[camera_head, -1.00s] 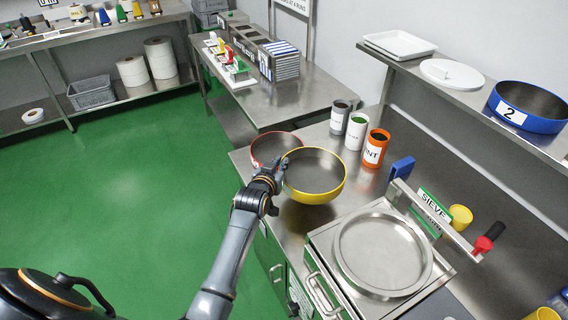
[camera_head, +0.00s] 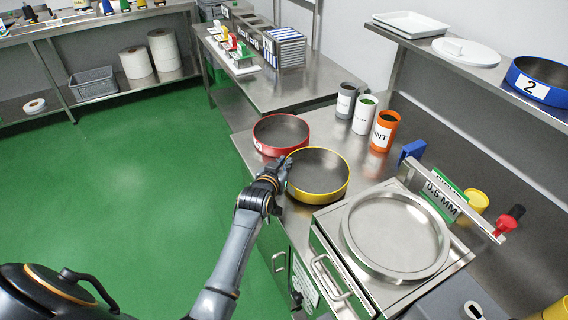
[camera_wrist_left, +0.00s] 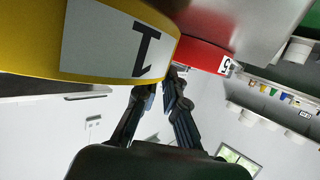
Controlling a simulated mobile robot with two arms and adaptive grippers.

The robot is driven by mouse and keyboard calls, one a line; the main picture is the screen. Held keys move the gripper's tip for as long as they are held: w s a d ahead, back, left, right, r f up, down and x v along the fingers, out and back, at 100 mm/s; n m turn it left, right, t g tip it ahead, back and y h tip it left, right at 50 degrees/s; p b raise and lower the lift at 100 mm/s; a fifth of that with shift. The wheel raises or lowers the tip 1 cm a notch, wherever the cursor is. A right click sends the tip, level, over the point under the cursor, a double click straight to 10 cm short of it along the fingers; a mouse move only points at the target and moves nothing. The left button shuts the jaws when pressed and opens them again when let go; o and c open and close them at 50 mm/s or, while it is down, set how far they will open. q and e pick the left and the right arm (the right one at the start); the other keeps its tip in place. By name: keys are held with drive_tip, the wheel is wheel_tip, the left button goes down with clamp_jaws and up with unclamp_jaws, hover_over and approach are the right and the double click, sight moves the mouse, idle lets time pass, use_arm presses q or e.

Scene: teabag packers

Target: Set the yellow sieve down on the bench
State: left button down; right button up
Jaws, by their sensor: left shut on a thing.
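The yellow sieve (camera_head: 343,191) is at the left front part of the steel bench (camera_head: 292,216), upright and roughly level. I cannot tell whether its base touches the bench. My left gripper (camera_head: 281,176) is shut on its left rim. In the left wrist view the yellow sieve (camera_wrist_left: 30,42) fills the upper left, with a white label reading 1, and the left gripper's fingers (camera_wrist_left: 165,84) reach up to its edge. My right gripper is not in view.
A red sieve (camera_head: 262,146) sits just behind the yellow one. Grey, white and orange cups (camera_head: 383,132) stand behind it. To the right is the sieving machine with a round steel pan (camera_head: 398,274). A blue sieve (camera_head: 560,94) is on the shelf.

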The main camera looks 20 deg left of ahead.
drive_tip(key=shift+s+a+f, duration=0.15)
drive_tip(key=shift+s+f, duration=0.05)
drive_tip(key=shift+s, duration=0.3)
use_arm(q)
drive_tip(key=shift+f, duration=0.2)
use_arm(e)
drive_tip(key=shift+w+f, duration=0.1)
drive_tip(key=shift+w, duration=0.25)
use_arm(q)
drive_tip(key=shift+f, duration=0.15)
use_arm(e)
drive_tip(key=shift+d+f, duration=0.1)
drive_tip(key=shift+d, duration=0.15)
use_arm(q)
drive_tip(key=c, duration=0.6)
unclamp_jaws()
drive_tip(key=shift+f, duration=0.1)
drive_tip(key=shift+o, duration=0.2)
